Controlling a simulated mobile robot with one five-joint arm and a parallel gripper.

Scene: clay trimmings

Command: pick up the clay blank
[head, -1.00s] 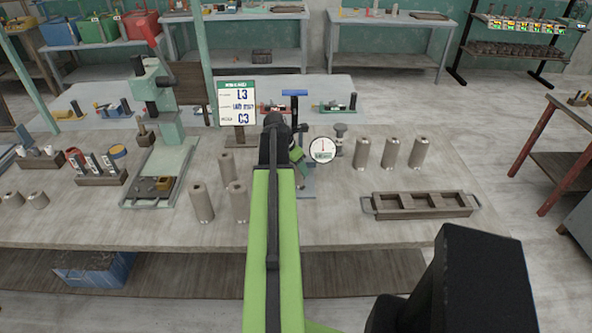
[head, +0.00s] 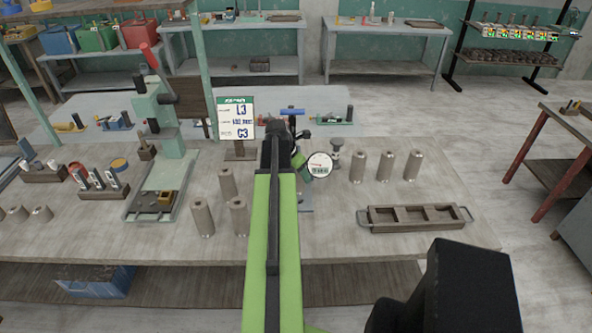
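Several plain grey-beige cylinders stand upright on the workbench (head: 330,232), and I cannot tell which one is the clay blank. Three stand left of my arm: a back one (head: 227,184), a front left one (head: 203,218) and a front right one (head: 238,216). Three more stand in a row right of my arm: a left one (head: 357,166), a middle one (head: 385,166) and a right one (head: 413,165). My green arm reaches forward over the bench between the two groups. Its black end hides my gripper, so its fingers do not show.
A wooden tray with compartments (head: 365,217) lies at the right. A dial gauge (head: 319,165) and a sign (head: 236,119) stand close to my arm's end. A lever press (head: 165,130) stands at the left. Bare bench lies in front of the right-hand cylinders.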

